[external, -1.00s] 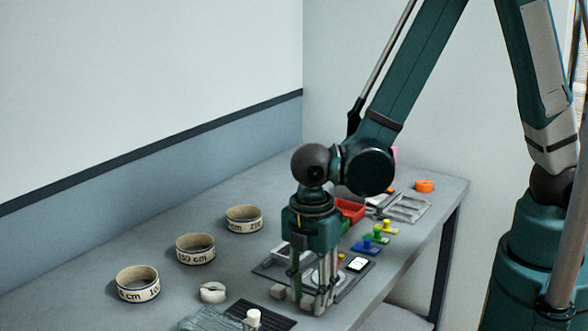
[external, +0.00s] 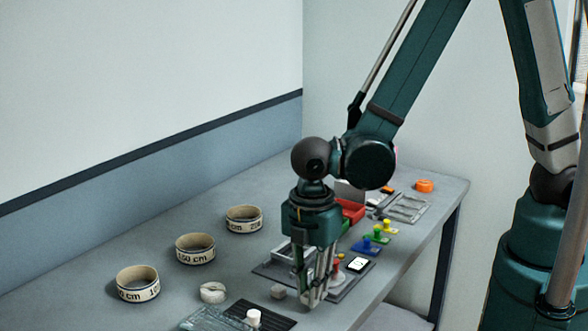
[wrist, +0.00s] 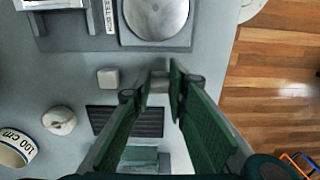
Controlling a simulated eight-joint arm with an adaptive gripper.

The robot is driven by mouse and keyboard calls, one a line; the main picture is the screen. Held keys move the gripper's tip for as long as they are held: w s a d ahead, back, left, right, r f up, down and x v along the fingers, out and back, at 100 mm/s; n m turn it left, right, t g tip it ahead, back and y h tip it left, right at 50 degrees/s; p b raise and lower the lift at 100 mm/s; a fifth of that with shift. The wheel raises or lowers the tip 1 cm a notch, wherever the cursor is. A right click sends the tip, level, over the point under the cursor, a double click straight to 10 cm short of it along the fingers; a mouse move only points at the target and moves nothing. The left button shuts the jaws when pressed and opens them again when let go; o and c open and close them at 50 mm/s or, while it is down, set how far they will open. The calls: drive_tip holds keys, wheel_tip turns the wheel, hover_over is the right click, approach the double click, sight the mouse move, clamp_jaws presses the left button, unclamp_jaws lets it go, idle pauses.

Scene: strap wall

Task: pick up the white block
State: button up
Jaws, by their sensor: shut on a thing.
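My gripper (wrist: 159,88) points down near the front edge of the table, its fingers closed in around a small pale block (wrist: 157,84), seen between the fingertips in the wrist view. I take this to be the white block. In the external view my gripper (external: 314,298) hides most of it. A second small pale block (wrist: 108,78) lies apart, left of the fingers in the wrist view; it also shows in the external view (external: 278,291).
A scale with a round metal plate (wrist: 155,18) lies beyond the fingers. A dark ribbed mat (wrist: 138,121), a white roll (wrist: 59,120) and a measuring strap loop (wrist: 14,148) lie on the table (external: 120,318).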

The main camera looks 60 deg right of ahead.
drive_tip(key=shift+r+p, duration=0.5)
drive_tip(key=shift+r, duration=3.85)
drive_tip(key=w+d+r+m+p, duration=0.25)
drive_tip(key=w+d+m, duration=0.25)
drive_tip(key=w+d, duration=1.15)
drive_tip(key=w+d+r+m, duration=0.15)
drive_tip(key=w+d, duration=0.25)
drive_tip(key=d, duration=0.6)
drive_tip(key=w+d+r+m, duration=0.1)
drive_tip(key=w+d+m, duration=0.2)
drive_tip(key=d, duration=0.7)
drive_tip(key=s+d+r+m+p, duration=0.1)
drive_tip(key=d+m, duration=0.3)
drive_tip(key=d, duration=1.7)
drive_tip(key=s+d+r+m+p, duration=0.1)
drive_tip(key=s+d+m, duration=0.3)
drive_tip(key=d, duration=1.7)
drive_tip(key=shift+d+r+p, duration=0.35)
drive_tip(key=shift+d+r, duration=0.05)
drive_tip(key=shift+r, duration=0.45)
drive_tip(key=shift+m, duration=0.25)
